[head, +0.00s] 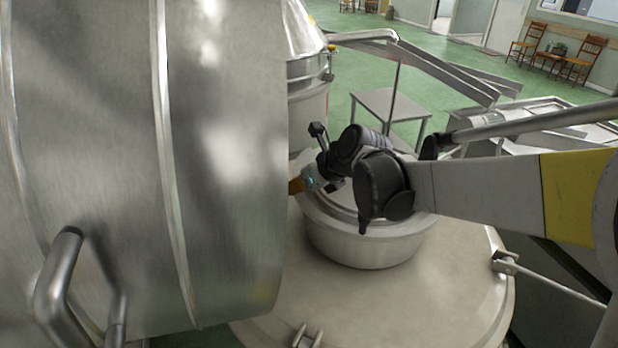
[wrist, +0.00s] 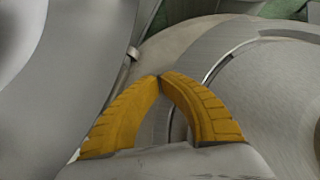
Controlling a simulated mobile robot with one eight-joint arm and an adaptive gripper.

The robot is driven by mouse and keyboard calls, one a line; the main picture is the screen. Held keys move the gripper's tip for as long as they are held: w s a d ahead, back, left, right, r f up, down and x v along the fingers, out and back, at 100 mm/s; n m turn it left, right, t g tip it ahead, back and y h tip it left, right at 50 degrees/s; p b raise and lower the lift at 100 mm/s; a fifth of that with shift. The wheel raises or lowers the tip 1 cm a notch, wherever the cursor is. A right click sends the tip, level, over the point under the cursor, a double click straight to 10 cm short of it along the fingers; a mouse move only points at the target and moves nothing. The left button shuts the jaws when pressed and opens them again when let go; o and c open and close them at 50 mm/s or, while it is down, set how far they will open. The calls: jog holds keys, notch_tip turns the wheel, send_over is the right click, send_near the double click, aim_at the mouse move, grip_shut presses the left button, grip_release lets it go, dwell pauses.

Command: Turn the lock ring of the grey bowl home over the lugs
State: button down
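The grey bowl (head: 365,248) stands in the middle of a wide round metal cover in the head view. A pale metal ring with a curved groove, likely the lock ring (wrist: 225,45), fills the right of the wrist view. My gripper (wrist: 161,78) has its two yellow-orange fingers brought together at the tips, with nothing visible between them. I cannot tell whether the tips touch the ring. My arm hides much of the bowl's top, and no lug is clear.
A large steel drum-shaped body (head: 225,150) with a bent handle (head: 62,285) rises close on the left. The round cover (head: 440,300) carries clamps at its edge. A small metal table (head: 390,103) and a metal chute stand behind. Green floor lies open farther back.

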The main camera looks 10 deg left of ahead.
jog(key=w, duration=0.2)
jog(key=w+a, duration=0.1)
jog(key=w, duration=0.1)
jog(key=shift+a+b, duration=0.1)
jog(key=shift+b, duration=0.2)
jog(key=shift+w+r, duration=0.1)
jog(key=shift+w, duration=0.4)
